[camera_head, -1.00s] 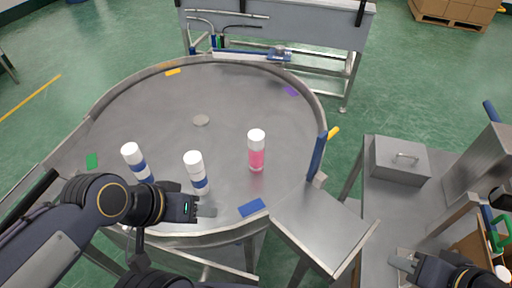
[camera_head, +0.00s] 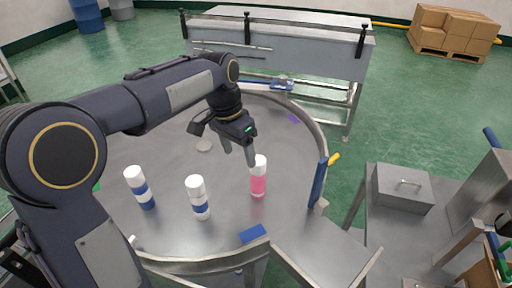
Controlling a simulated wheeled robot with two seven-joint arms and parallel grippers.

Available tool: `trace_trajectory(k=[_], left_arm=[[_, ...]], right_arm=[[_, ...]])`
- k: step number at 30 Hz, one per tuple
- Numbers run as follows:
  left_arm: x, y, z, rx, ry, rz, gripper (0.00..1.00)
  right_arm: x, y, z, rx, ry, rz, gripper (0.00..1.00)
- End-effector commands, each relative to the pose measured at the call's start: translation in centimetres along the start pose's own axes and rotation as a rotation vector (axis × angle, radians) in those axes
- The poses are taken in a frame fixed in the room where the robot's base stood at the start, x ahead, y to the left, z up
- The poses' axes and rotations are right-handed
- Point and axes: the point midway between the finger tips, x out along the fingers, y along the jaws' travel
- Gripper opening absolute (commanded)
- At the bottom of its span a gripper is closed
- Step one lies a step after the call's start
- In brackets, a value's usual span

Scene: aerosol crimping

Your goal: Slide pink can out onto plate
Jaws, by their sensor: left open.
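The pink can (camera_head: 258,185), with a white cap, stands upright on the right part of the round metal table (camera_head: 180,235). My left gripper (camera_head: 238,152) is open and points down beside the can, to its upper left in the head view. One fingertip is close to the white cap; I cannot tell if they touch. The flat metal plate (camera_head: 318,246) joins the table at its front right and is empty. Of my right gripper, at most a sliver shows at the bottom edge.
Two white cans with blue bands, one (camera_head: 140,188) at left and one (camera_head: 198,198) nearer the pink can, stand on the table. A blue guide with a yellow end (camera_head: 320,182) rises at the rim by the plate. A metal box (camera_head: 404,188) sits on the right-hand bench.

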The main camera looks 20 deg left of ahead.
Motion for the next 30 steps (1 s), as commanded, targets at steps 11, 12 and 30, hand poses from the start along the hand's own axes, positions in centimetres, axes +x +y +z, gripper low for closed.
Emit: trace_trajectory(k=[11, 12, 30], left_arm=[[1.6, 1.1, -5.4, 0.14, -0.11, -0.102, 0.66], [1.6, 1.1, -5.5, 0.143, -0.112, -0.104, 0.66], [4.2, 0.9, -5.2, 0.144, -0.117, -0.103, 0.66]], right_arm=[[0.2, 0.1, 0.1, 0.0, 0.0, 0.0, 0.32], [0.2, 0.1, 0.1, 0.0, 0.0, 0.0, 0.32], [0.0, 0.0, 0.0, 0.0, 0.0, 0.0, 0.32]])
